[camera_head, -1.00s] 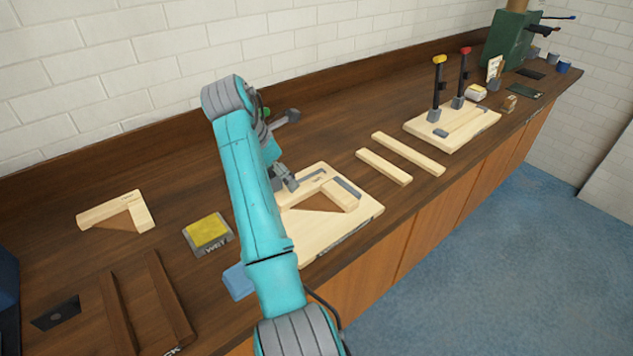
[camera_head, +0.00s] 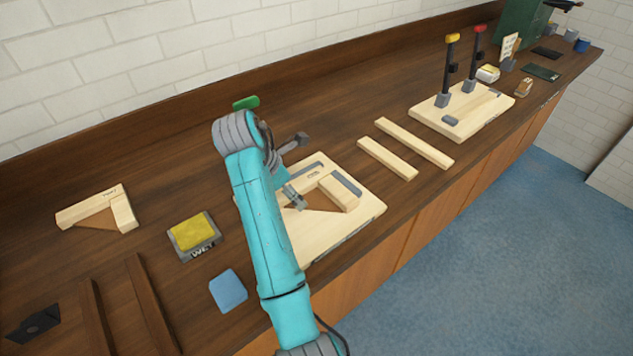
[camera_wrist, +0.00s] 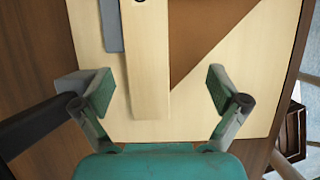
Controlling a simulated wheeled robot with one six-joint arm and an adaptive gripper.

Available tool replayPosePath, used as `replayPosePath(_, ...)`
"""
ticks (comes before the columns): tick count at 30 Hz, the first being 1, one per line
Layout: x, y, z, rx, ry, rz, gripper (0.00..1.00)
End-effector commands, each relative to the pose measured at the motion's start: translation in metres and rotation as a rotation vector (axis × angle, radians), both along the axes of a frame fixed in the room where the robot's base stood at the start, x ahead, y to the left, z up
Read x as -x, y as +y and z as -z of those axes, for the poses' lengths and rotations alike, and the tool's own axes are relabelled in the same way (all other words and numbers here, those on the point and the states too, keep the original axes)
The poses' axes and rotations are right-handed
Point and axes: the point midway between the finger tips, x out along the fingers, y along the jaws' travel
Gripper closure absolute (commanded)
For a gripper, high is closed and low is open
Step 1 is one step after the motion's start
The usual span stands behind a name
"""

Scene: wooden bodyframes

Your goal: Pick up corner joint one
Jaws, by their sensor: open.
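A pale L-shaped wooden corner joint (camera_head: 338,192) with a brown triangular brace lies on the wooden board (camera_head: 366,214) at the middle of the bench. A second, similar corner joint (camera_head: 122,212) lies on the bench at the left. Their small markings are too small to read. My gripper (camera_head: 292,192) is low over the board, at the left end of the joint there. In the wrist view my gripper (camera_wrist: 160,92) is open, with one arm of the joint (camera_wrist: 149,65) between its fingers. Gaps show on both sides of the wood. The brown brace (camera_wrist: 195,40) shows beyond the fingertips.
Two loose wood strips (camera_head: 412,143) lie right of the board. Farther right is a clamp board (camera_head: 485,108) with two upright clamps. A yellow sponge in a tray (camera_head: 193,234) and a blue block (camera_head: 228,290) lie left of my arm. The wall closes the back.

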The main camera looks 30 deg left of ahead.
Motion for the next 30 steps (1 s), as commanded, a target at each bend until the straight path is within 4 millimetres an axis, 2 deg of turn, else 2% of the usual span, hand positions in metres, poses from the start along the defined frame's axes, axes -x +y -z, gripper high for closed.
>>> replayPosePath(9,0.0035,-0.0012,0.0041,0.0,0.0,-0.002,0.03)
replayPosePath(10,0.0035,-0.0012,0.0041,0.0,0.0,-0.002,0.05)
replayPosePath(21,0.0034,-0.0014,0.0047,0.0,0.001,-0.002,0.98)
replayPosePath(30,0.0034,-0.0017,0.0056,0.003,0.002,-0.001,1.0)
